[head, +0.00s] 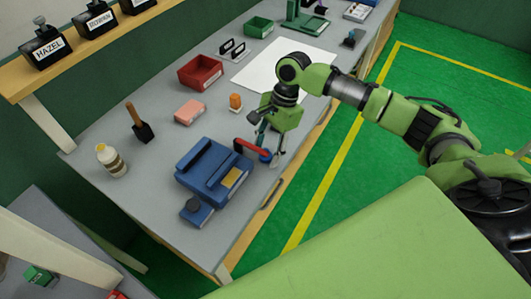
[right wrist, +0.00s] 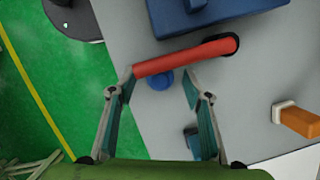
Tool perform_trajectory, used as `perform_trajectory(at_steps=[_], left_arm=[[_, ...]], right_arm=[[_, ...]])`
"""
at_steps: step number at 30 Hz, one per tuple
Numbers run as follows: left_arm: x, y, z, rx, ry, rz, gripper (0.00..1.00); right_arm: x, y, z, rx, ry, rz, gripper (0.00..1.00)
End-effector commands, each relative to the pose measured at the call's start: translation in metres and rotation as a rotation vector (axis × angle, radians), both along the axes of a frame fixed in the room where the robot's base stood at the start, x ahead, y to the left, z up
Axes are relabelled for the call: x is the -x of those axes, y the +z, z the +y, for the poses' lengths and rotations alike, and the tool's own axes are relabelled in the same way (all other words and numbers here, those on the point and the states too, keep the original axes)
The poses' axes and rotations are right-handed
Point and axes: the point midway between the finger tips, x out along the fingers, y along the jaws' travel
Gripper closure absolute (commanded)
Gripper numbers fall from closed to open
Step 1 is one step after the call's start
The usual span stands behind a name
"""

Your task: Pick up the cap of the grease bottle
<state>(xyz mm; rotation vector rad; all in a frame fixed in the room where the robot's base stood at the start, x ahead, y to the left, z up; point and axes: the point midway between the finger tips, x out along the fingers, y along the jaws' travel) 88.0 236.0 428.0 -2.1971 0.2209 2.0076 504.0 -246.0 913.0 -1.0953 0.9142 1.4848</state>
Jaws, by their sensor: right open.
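A small round blue cap (right wrist: 160,78) lies on the grey bench beside a red bar with a dark end (right wrist: 185,57). In the right wrist view the cap shows between the tips of my right gripper (right wrist: 155,90), which is open and empty. In the head view this gripper (head: 267,150) points down near the bench's front edge, over the blue cap (head: 265,156) and the red bar (head: 248,147). I cannot tell whether the fingers touch the bar. A white bottle with a brown band (head: 111,160) stands at the bench's left. My left gripper is not in view.
A blue machine (head: 205,165) sits close to the left of the gripper. An orange block (head: 235,102), a pink block (head: 189,112), a red bin (head: 200,73) and a dark brush (head: 142,130) stand farther back. A white sheet (head: 280,65) lies flat behind the gripper.

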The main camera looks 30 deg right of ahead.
Motion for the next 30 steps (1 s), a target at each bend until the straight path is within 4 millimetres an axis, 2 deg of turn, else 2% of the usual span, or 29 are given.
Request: perform_trajectory(at_steps=[2,5,6,17,22,30], left_arm=[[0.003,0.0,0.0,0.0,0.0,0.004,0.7],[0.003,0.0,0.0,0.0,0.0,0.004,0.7],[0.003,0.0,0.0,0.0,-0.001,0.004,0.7],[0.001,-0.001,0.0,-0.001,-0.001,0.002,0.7],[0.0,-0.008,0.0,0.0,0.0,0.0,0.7],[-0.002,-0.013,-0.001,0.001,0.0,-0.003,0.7]], right_arm=[[0.0,0.0,0.0,0.0,0.0,0.0,0.57],[0.0,0.0,0.0,0.0,0.0,0.0,0.8],[0.0,0.0,0.0,0.0,0.0,0.0,0.83],[0.0,0.001,0.0,0.0,0.001,-0.001,0.85],[-0.001,0.005,0.0,-0.001,0.001,-0.002,0.85],[0.033,0.004,-0.021,0.002,-0.002,0.002,0.85]])
